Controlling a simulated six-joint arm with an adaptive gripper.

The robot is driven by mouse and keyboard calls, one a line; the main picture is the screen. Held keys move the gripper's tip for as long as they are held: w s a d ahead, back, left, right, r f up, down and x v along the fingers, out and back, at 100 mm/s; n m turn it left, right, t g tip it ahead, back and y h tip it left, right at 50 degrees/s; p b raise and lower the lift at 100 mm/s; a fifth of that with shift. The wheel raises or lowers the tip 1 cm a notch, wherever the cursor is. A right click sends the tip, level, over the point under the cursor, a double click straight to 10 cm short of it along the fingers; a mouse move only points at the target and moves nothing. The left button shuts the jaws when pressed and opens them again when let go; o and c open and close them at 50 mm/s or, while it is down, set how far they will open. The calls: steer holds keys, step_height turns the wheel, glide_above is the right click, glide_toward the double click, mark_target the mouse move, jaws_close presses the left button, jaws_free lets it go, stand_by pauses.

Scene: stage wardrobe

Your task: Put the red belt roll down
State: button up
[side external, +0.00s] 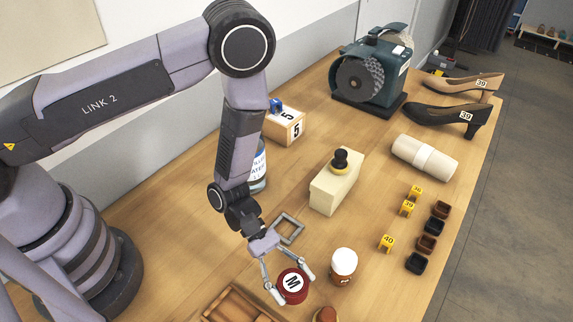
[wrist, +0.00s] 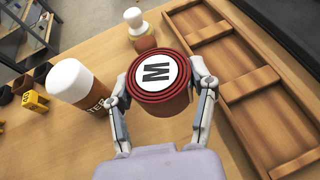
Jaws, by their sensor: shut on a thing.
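In the wrist view the roll (wrist: 158,80) sits between the two fingers of my gripper (wrist: 160,100), label facing the camera. I cannot tell whether its underside touches the table.
A brown jar with a white lid (side external: 343,266) stands close to the right of the roll. A wooden compartment tray (wrist: 250,90) lies beside it, and a cream-topped bottle (wrist: 138,30) stands behind it in the wrist view. A grey square frame (side external: 288,229) lies further back.

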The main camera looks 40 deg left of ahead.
mark_target(292, 294)
steer(key=shift+f, duration=2.05)
steer(key=shift+f, duration=0.1)
steer(key=o, duration=0.9)
